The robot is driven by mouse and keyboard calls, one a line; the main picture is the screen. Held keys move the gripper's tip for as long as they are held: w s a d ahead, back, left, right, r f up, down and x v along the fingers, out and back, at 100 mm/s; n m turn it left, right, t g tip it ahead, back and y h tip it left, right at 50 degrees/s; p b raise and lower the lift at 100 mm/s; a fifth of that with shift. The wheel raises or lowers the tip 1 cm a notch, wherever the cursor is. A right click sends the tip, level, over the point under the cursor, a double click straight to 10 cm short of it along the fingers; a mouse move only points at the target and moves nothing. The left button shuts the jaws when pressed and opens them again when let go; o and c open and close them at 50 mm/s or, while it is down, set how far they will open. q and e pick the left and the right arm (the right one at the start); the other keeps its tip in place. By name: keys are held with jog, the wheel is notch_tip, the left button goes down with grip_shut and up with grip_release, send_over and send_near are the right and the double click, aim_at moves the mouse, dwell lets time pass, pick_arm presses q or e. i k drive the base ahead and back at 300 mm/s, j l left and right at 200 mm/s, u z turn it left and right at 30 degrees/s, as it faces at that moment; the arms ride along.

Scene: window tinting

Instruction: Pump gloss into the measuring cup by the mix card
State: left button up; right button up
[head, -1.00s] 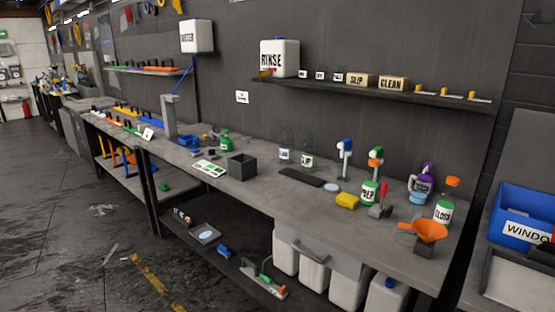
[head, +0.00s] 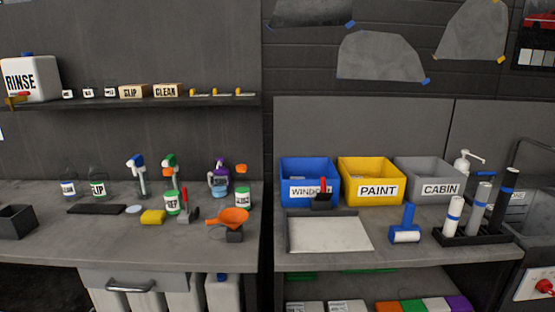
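The gloss bottle (head: 243,198), with a green and white label and an orange top, stands at the right end of the left bench, behind an orange funnel (head: 229,217). Its label is too small to read clearly now. No measuring cup can be made out, and the mix card is not in view. A white pump-top bottle (head: 467,163) stands partly hidden behind the grey CABIN bin (head: 429,178). Neither of my grippers is in view.
Blue (head: 309,174) and yellow PAINT (head: 369,177) bins stand on the right bench behind a pale tray (head: 328,233). The left bench (head: 120,239) holds several bottles, a yellow sponge (head: 153,217) and a dark box (head: 17,221). A gap separates the benches.

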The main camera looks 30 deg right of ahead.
aim_at(220, 160)
jog(key=z, duration=0.6)
jog(key=u, duration=1.3)
jog(key=z, duration=1.3)
